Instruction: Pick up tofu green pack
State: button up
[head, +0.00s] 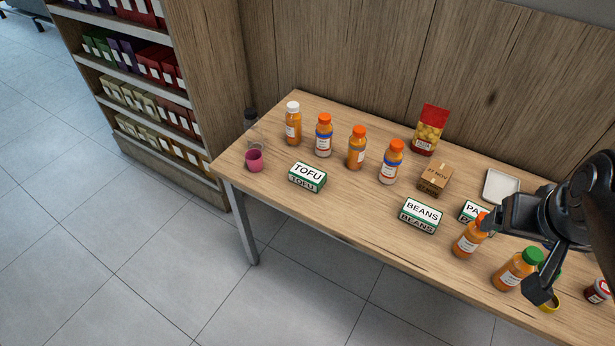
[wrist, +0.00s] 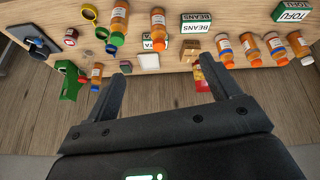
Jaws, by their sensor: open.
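The tofu green pack (head: 307,177) is a small white and green box labelled TOFU. It lies on the left part of the wooden table (head: 335,210) in the head view, close to the front edge. In the wrist view the tofu pack (wrist: 293,12) shows at the top right corner. My gripper (head: 512,250) is at the right of the head view, over the right part of the table and well apart from the tofu pack. Its two fingers (wrist: 170,95) are spread with nothing between them.
A beans pack (head: 421,215), a brown box (head: 435,179), a red-yellow bag (head: 429,130) and a white tray (head: 501,187) lie further right. Bare table separates tofu and beans.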

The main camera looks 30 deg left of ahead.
jog(key=w+a+f+n, duration=0.2)
jog(key=w+a+n, duration=0.3)
jog(key=w+a, duration=0.55)
jog(key=n+g+y, duration=0.4)
jog(key=n+g, duration=0.1)
jog(key=n, duration=0.6)
send_near(308, 172)
jog(key=shift+w+d+r, duration=0.3)
jog(key=shift+w+d, duration=0.1)
jog(key=shift+w, duration=0.1)
jog(key=shift+s+a+f+y, duration=0.1)
jog(key=shift+a+f+y, duration=0.25)
jog(key=shift+f, duration=0.2)
jog(key=x, duration=0.4)
jog(key=shift+a+f, duration=0.1)
jog(key=shift+f, duration=0.2)
jog(key=x, duration=0.2)
jog(key=s+x, duration=0.1)
jog(key=x, duration=0.1)
jog(key=shift+f, duration=0.45)
jog(key=shift+a+f, duration=0.1)
jog(key=shift+f, duration=0.25)
jog(key=shift+f, duration=0.2)
